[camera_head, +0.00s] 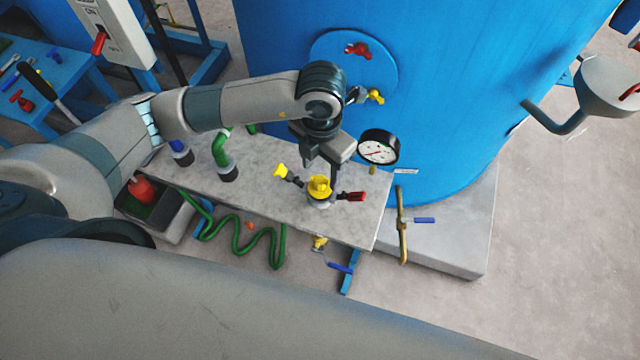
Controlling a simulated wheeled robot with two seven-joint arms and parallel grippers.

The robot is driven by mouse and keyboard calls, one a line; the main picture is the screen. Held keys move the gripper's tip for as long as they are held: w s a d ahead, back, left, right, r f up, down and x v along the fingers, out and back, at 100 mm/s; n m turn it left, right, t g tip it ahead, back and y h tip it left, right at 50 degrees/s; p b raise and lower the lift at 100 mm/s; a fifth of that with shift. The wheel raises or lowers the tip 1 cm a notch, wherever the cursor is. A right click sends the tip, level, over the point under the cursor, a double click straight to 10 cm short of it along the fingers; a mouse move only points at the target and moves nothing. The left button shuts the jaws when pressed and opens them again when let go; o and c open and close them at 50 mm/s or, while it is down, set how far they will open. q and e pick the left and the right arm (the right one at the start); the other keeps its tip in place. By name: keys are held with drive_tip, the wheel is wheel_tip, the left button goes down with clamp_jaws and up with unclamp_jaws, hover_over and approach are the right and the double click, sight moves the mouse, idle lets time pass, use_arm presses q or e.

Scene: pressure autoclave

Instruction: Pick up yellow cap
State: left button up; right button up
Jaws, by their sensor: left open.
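The yellow cap (319,186) sits on top of an upright fitting on the grey slab, with a red-handled part (352,196) to its right and a yellow-handled part (281,171) to its left. My left gripper (321,166) points down just above and behind the cap in the head view. Its jaws are open with nothing seen between them. I cannot tell whether a finger touches the cap. My right gripper is not in view.
A round pressure gauge (378,147) stands close to the right of my left gripper. The large blue vessel (450,80) rises behind. A green pipe (221,150) stands on the slab (262,160) to the left. A brass pipe with a blue handle (402,226) is at right.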

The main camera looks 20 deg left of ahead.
sight(320, 179)
use_arm(q)
drive_tip(key=shift+s+f+p, duration=0.2)
drive_tip(key=shift+f+p, duration=0.1)
drive_tip(key=shift+p, duration=0.05)
wheel_tip(320, 179, down, 3)
drive_tip(key=shift+s+r+p, duration=0.1)
drive_tip(key=shift+s+p, duration=0.05)
drive_tip(key=shift+p, duration=0.6)
drive_tip(key=shift+f, duration=0.5)
drive_tip(key=c, duration=0.8)
